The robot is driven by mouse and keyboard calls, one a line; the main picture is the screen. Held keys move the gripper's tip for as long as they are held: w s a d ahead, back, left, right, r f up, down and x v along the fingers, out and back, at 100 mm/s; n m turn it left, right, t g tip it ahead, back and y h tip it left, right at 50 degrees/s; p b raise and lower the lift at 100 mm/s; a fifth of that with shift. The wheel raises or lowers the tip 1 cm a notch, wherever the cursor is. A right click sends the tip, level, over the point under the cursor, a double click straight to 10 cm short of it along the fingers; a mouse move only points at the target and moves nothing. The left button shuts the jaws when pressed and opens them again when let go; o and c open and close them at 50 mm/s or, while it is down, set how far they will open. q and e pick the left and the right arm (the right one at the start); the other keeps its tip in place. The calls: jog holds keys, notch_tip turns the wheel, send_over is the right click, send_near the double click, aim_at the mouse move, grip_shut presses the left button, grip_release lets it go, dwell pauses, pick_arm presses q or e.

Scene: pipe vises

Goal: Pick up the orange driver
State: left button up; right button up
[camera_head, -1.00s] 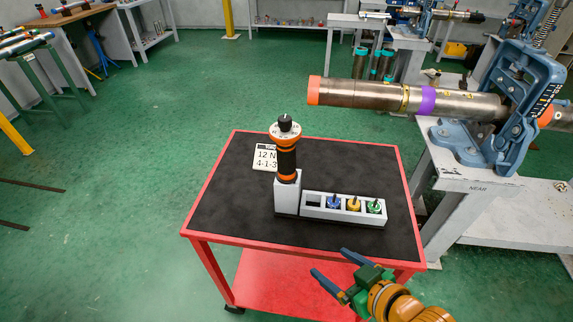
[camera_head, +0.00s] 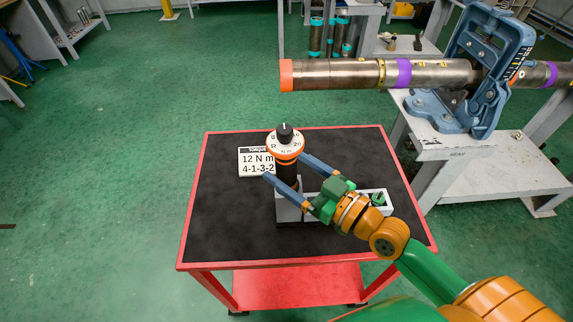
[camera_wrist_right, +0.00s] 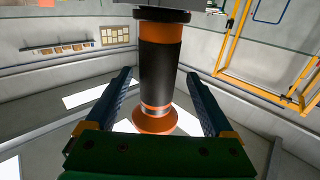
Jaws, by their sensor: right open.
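The orange driver (camera_head: 286,149) stands upright in a pale holder block (camera_head: 288,211) on the cart. It has a white dial with a black knob on top, orange rings and a black grip. My right gripper (camera_head: 285,167) is open, with one blue finger on each side of the driver. In the right wrist view the driver's black grip (camera_wrist_right: 161,65) stands between the two spread fingers (camera_wrist_right: 159,76), with a gap on both sides. My gripper hides part of the holder. My left gripper is not in view.
The red cart (camera_head: 190,215) has a black top, mostly clear at the left and front. A bit tray (camera_head: 388,203) is partly hidden by my arm. A pipe (camera_head: 340,74) in a blue vise (camera_head: 485,70) overhangs beyond the cart.

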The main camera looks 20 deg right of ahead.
aim_at(274, 132)
jog(key=x, duration=0.4)
jog(key=shift+w+f+p, duration=0.15)
jog(key=shift+w+p, duration=0.2)
jog(key=shift+w, duration=0.05)
jog(key=shift+s, duration=0.15)
jog(key=shift+s+d, duration=0.1)
jog(key=c, duration=0.3)
grip_shut()
notch_tip(274, 132, up, 14)
jog(key=p, duration=1.4)
jog(key=shift+r, duration=2.05)
